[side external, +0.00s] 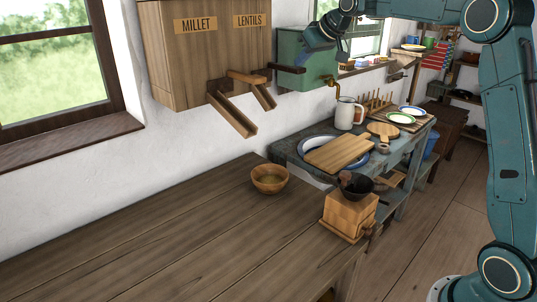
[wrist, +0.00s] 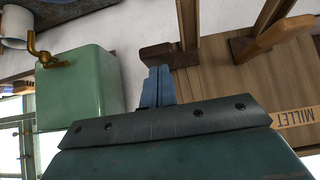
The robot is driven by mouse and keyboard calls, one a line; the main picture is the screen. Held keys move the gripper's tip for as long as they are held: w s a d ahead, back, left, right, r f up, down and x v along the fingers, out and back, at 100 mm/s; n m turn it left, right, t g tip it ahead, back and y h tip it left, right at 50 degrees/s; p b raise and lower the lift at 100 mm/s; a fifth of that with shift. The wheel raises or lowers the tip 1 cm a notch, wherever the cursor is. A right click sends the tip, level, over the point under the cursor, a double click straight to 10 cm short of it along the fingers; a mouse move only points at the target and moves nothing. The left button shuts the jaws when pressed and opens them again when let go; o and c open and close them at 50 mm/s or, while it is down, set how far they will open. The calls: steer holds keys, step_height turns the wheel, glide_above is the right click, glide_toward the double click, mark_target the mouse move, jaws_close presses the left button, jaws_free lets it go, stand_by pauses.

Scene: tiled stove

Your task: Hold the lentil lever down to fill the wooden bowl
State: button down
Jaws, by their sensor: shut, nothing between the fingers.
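The wooden dispenser (side external: 215,45) on the wall has MILLET and LENTILS labels, with a chute below each. The lentil lever (side external: 287,68) is a dark bar at its right side. The lentil chute (side external: 265,96) slopes down. In the wrist view my gripper (wrist: 158,78) is shut and empty, its blue fingertips over the edge of the dark lever (wrist: 165,56); I cannot tell if they touch. In the side view my wrist is by the green tank and the fingertips are hard to make out. The wooden bowl (side external: 270,187) stands upright on the table; its contents are unclear.
A green tank (wrist: 80,90) with a brass tap hangs close beside my gripper. The millet chute (side external: 232,115) is at the left. A wooden grinder (side external: 348,213) stands at the table's right end. The table's left part is clear.

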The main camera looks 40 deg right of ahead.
steer(key=shift+f, duration=0.1)
stand_by(0.3)
steer(key=shift+s+f, duration=0.2)
steer(key=shift+f, duration=1.05)
steer(key=shift+s+f, duration=0.15)
steer(key=shift+f, duration=1.1)
stand_by(2.5)
steer(key=r, duration=0.2)
steer(key=s+r, duration=0.1)
steer(key=r, duration=0.1)
steer(key=shift+r, duration=0.3)
steer(key=s+r, duration=0.5)
steer(key=s, duration=0.4)
steer(key=shift+a, duration=0.1)
